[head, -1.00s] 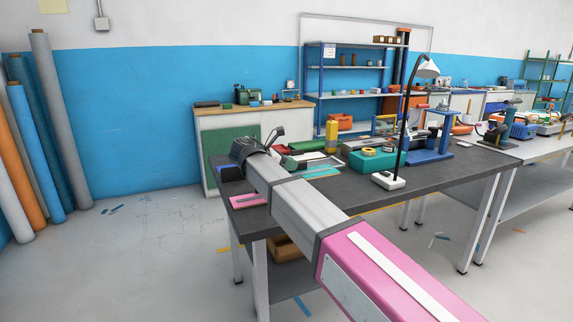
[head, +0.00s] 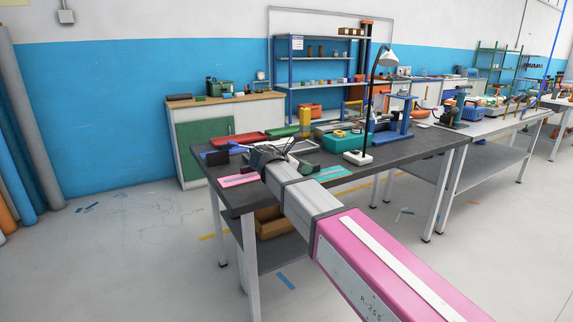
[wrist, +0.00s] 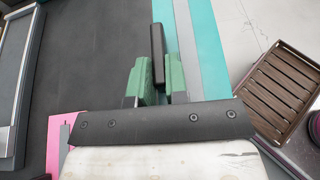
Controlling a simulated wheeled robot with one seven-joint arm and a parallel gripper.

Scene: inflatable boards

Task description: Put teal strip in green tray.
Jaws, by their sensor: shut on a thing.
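The teal strip (head: 335,173) lies flat along the front edge of the dark bench, partly behind my arm. In the wrist view the teal strip (wrist: 208,45) carries a grey lengthwise stripe. A dark bar (wrist: 157,50) shows over its left part. My gripper's green fingers (wrist: 159,82) are shut on this bar, which looks like a grip on the strip. In the head view my gripper (head: 290,162) is low over the bench. The green tray (head: 283,132) is at the back of the bench, beside a red tray.
A red tray (head: 240,139) and a grey-rimmed tray (wrist: 22,62) are nearby. A pink strip (head: 239,180) lies at the left front. A teal case (head: 340,140) and a lamp (head: 358,156) stand to the right. A brown slatted box (wrist: 290,88) is below the bench edge.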

